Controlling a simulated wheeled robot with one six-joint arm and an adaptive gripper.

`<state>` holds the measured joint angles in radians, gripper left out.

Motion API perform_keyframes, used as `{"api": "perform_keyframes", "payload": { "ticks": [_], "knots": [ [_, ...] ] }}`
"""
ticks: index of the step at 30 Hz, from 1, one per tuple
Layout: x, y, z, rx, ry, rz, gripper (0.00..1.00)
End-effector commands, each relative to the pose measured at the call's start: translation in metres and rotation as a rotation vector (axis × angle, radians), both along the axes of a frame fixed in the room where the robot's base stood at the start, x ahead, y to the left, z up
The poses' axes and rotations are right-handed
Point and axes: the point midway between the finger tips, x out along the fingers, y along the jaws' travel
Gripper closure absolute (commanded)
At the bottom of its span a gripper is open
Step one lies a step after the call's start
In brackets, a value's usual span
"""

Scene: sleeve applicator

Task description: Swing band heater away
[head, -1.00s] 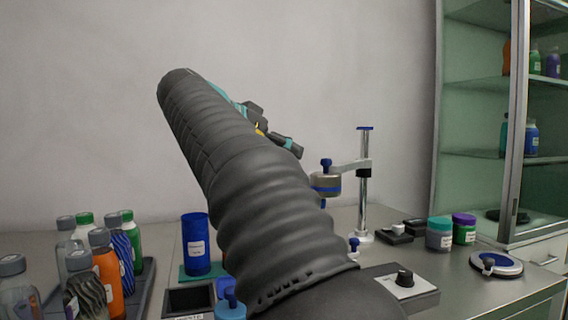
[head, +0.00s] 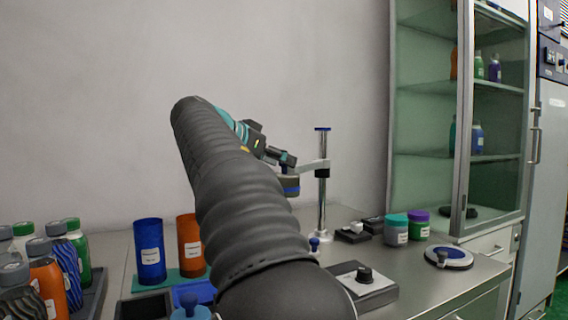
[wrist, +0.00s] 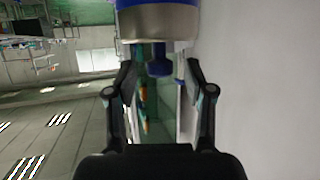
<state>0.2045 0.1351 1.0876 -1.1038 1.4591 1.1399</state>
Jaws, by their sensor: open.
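The band heater (head: 290,187), a grey cylinder with a blue band, sits on a side arm (head: 313,168) of a chrome post (head: 322,200) with a blue cap. In the wrist view the heater (wrist: 158,22) fills the top centre, its blue knob (wrist: 160,62) pointing toward my gripper. My gripper (head: 286,158) is just above the heater in the head view, where it partly hides the knob. In the wrist view my gripper (wrist: 160,76) is open, with one finger on each side of the knob and nothing held. Contact cannot be told.
A blue cylinder (head: 149,252) and an orange cylinder (head: 189,245) stand at left, beside several bottles (head: 60,262). A control box with a black knob (head: 363,285), two lidded jars (head: 397,230) and a round blue-white item (head: 449,257) lie right. A glass cabinet (head: 430,120) stands behind.

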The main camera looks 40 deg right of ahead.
Motion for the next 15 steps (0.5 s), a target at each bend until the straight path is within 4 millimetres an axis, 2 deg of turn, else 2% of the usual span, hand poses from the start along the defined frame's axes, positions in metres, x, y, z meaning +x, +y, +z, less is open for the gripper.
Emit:
{"api": "perform_keyframes", "payload": {
  "ticks": [6, 15],
  "knots": [
    [0.001, -0.016, -0.007, 0.001, 0.0, -0.001, 0.47],
    [0.001, -0.018, -0.007, 0.001, 0.0, 0.0, 0.47]
  ]
}}
